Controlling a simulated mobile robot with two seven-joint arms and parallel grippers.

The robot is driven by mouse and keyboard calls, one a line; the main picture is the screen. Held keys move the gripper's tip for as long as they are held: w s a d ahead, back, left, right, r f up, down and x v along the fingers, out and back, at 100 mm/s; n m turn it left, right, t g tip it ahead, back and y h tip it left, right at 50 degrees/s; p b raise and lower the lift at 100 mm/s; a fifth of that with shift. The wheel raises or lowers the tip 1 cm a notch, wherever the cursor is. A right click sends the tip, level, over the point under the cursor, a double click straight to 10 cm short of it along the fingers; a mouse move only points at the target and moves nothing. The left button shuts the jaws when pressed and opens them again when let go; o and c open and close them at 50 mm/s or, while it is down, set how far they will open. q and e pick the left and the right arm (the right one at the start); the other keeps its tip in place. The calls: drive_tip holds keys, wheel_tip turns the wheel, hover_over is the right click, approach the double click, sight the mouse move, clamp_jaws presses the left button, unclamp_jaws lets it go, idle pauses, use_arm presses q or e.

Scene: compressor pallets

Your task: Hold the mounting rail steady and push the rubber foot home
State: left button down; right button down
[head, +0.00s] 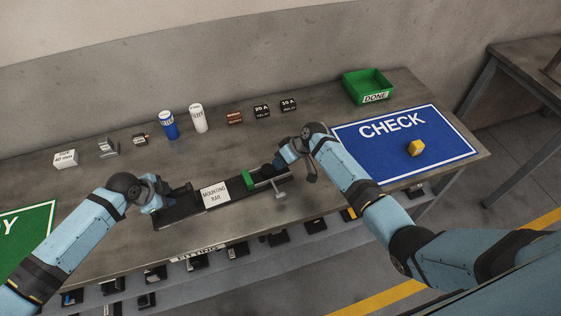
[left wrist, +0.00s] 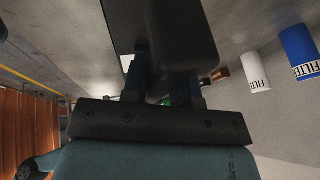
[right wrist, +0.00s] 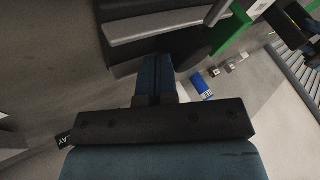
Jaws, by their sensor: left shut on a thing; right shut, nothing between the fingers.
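The dark mounting rail (head: 232,192) lies along the bench front in a long dark fixture, beside a white label reading MOUNTING BAR (head: 214,194). My left gripper (head: 158,202) is shut on the rail's left end; in the left wrist view a dark bar (left wrist: 180,35) is between its fingers. A small dark round piece (head: 267,169), probably the rubber foot, sits at the right end near a green block (head: 248,179). My right gripper (head: 281,163) is shut and empty, its fingertips close by this piece. In the right wrist view I cannot tell whether they touch it.
A grey clamp with a handle (head: 280,196) is at the fixture's right end. Filter cans (head: 198,118), relays and small boxes stand along the back.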

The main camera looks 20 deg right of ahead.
sight(269, 166)
use_arm(q)
drive_tip(key=shift+s+f, duration=0.3)
drive_tip(key=shift+f, duration=0.1)
use_arm(e)
drive_tip(key=shift+s+a, duration=0.15)
drive_tip(key=shift+a, duration=0.95)
drive_tip(key=shift+s+a, duration=0.1)
drive_tip(key=shift+a, duration=0.95)
drive_tip(key=shift+w+d, duration=0.15)
drive_tip(key=shift+d, duration=0.25)
drive_tip(key=d, duration=0.1)
drive_tip(key=w+d, duration=0.1)
drive_tip(key=d, duration=0.1)
drive_tip(key=v, duration=1)
drive_tip(key=shift+d, duration=0.25)
